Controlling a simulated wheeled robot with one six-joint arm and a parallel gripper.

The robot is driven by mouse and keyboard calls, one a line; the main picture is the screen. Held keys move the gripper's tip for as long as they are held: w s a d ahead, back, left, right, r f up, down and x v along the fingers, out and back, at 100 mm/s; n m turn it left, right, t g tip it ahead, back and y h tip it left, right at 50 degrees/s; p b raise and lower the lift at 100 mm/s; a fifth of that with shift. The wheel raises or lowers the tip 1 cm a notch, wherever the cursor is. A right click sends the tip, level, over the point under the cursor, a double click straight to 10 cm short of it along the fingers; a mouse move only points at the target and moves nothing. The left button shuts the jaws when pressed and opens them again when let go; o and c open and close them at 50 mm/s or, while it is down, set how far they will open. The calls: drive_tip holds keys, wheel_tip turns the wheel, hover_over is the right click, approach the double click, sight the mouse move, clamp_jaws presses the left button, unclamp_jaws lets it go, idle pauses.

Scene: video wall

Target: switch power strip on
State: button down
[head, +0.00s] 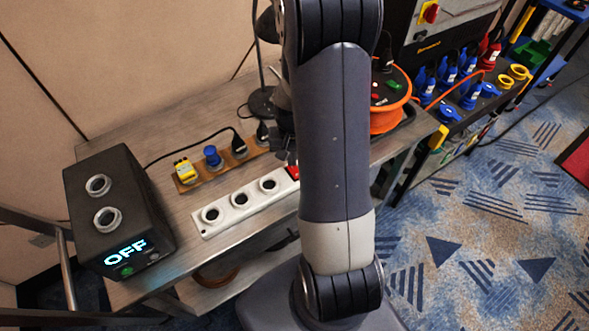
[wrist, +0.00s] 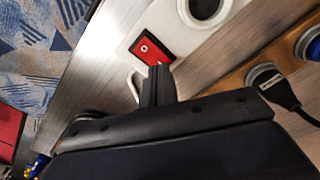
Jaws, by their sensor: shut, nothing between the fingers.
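The white power strip (head: 226,206) lies on the grey table with several round sockets facing up. Its red switch (head: 292,173) is at its right end in the head view, partly hidden by my arm. In the wrist view the red switch (wrist: 150,47) shows a small light mark, next to a socket on the strip (wrist: 127,36). My gripper (wrist: 157,72) is shut and empty, its fingertips close to the switch's edge. I cannot tell whether they touch it. In the head view my gripper (head: 284,150) is dark and partly hidden by the arm.
A black box (head: 112,195) with two sockets and a lit "OFF" display stands on the left. A wooden strip with plugs (head: 211,172) lies behind the white one. An orange cable reel (head: 388,115) and a rack of blue plugs (head: 455,85) are to the right.

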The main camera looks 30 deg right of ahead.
drive_tip(key=shift+f+b, duration=0.75)
drive_tip(key=shift+f, duration=0.2)
idle(0.9)
drive_tip(key=shift+r, duration=0.15)
drive_tip(key=shift+r+p, duration=2.6)
drive_tip(key=shift+r, duration=0.85)
drive_tip(key=shift+f, duration=0.15)
wheel_tip(320, 180, down, 7)
drive_tip(key=b, duration=0.5)
drive_tip(key=shift+r, duration=0.25)
